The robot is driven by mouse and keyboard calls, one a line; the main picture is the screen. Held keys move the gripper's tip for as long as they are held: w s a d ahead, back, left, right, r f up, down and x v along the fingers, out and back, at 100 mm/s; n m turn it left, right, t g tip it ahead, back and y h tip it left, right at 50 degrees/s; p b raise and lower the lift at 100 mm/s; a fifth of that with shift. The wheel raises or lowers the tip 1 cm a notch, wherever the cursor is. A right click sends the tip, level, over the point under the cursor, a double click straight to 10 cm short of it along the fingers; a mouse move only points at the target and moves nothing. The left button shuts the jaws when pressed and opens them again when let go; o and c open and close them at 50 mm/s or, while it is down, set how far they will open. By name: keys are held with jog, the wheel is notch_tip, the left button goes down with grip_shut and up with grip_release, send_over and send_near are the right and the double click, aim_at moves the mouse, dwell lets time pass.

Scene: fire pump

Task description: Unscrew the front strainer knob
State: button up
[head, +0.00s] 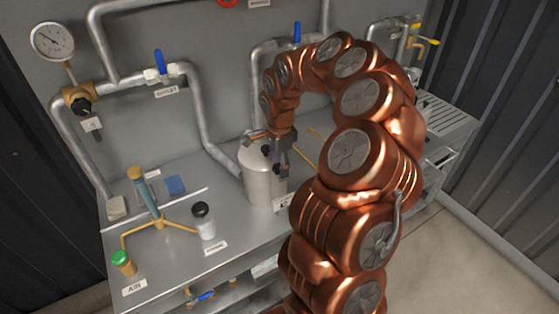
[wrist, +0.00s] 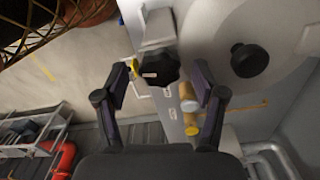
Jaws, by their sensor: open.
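The strainer looks like the pale metal canister (head: 262,182) on the bench, partly hidden by my arm in the head view. In the wrist view its round light lid (wrist: 218,55) has a black round knob (wrist: 249,60) on top. A second black lobed knob (wrist: 157,68) sits at the lid's edge on a grey bracket (wrist: 158,28). My gripper (wrist: 170,76) is open, with one finger on either side of this edge knob and visible gaps. In the head view my gripper (head: 279,153) is at the canister's top right side; its fingertips are hard to make out.
Pipes with blue-handled valves (head: 160,66) run behind. Bench room between jar and canister is clear.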

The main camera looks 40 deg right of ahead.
jog(key=shift+f, duration=0.2)
jog(key=c, duration=1.1)
jog(key=shift+c, duration=0.2)
jog(key=shift+f+b, duration=0.2)
jog(key=shift+b, duration=1.05)
